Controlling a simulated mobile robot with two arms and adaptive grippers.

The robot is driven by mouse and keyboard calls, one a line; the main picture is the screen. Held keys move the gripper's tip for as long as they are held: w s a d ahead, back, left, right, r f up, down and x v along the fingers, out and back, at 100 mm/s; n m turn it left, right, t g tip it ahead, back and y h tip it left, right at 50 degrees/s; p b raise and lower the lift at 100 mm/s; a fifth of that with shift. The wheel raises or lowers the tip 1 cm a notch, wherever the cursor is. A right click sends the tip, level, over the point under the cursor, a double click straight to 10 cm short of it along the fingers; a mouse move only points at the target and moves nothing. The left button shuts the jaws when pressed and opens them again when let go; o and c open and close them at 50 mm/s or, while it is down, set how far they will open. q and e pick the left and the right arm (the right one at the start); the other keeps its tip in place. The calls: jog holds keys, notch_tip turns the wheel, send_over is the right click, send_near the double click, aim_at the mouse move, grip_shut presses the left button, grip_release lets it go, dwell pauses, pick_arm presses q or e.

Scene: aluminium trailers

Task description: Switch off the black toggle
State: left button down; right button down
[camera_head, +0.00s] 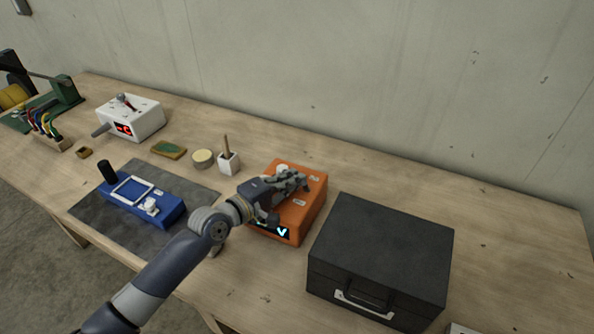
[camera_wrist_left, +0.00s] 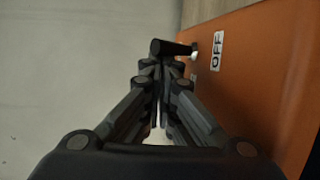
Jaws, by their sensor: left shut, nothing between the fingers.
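The black toggle (camera_wrist_left: 172,48) sticks out from the face of an orange box (camera_wrist_left: 265,85) in the left wrist view. A white OFF label (camera_wrist_left: 217,50) is beside its pale base. My left gripper (camera_wrist_left: 160,70) is shut and empty, its fingertips close to the lever; I cannot tell if they touch it. In the head view, my left gripper (camera_head: 302,182) is over the top of the orange box (camera_head: 312,209), and the toggle cannot be made out behind it. The box's front has a lit display (camera_head: 283,231). My right gripper is not in view.
A black case (camera_head: 383,245) stands right of the orange box. A blue device (camera_head: 140,201) with an upright black handle lies on a grey mat (camera_head: 92,213) to the left. A white box (camera_head: 130,117) with a red display stands farther back. The wall is behind the bench.

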pick_arm(q)
jog(key=shift+s+a, duration=0.3)
jog(key=v, duration=1.1)
jog(key=shift+s+a+r, duration=0.1)
